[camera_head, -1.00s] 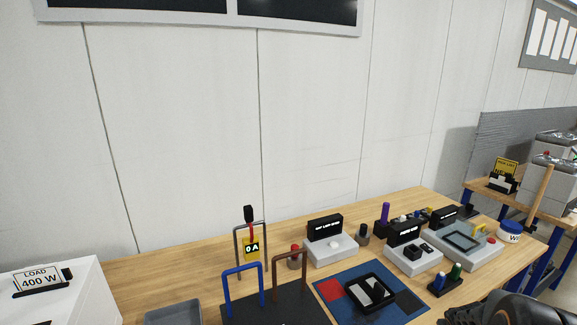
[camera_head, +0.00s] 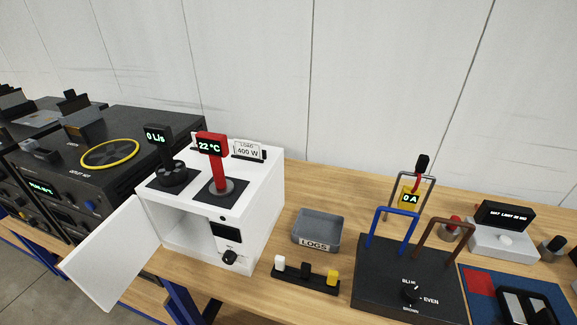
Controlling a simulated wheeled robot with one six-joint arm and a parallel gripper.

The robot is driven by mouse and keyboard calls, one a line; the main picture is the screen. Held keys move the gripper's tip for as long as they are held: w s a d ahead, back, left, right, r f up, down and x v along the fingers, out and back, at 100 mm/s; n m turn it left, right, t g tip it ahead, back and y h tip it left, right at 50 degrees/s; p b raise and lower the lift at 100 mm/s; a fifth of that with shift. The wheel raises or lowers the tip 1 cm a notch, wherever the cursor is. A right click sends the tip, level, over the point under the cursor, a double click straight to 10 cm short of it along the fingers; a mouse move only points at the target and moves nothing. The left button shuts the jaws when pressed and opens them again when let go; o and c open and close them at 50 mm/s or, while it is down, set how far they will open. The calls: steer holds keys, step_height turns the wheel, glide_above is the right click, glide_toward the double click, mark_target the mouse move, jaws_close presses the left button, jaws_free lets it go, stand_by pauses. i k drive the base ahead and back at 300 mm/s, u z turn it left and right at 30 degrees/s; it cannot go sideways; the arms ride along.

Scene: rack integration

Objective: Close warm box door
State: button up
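The warm box (camera_head: 265,205) is a white box on the wooden bench, left of centre. Its white door (camera_head: 112,255) stands open, swung out to the left and toward me, past the bench's front edge. The opening shows a grey interior beside a front panel with a small display and a black knob (camera_head: 230,257). A red display reading 22 °C (camera_head: 212,146) and a black one reading 0 L/s (camera_head: 158,135) stand on its top, with a LOAD 400 W sign behind. My gripper is not in view.
Dark rack units (camera_head: 110,160) stand left of the box, close to the open door. A grey LOGS tray (camera_head: 318,232), a strip with several coloured plugs (camera_head: 305,275) and a black base with wire loops (camera_head: 410,285) sit to the right.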

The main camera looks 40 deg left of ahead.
mark_target(103, 265)
steer(key=z, duration=1.75)
steer(key=k, duration=2.55)
steer(key=u, duration=2.4)
steer(key=k, duration=0.5)
steer(key=u, duration=0.55)
steer(key=i, duration=0.45)
steer(key=u, duration=0.5)
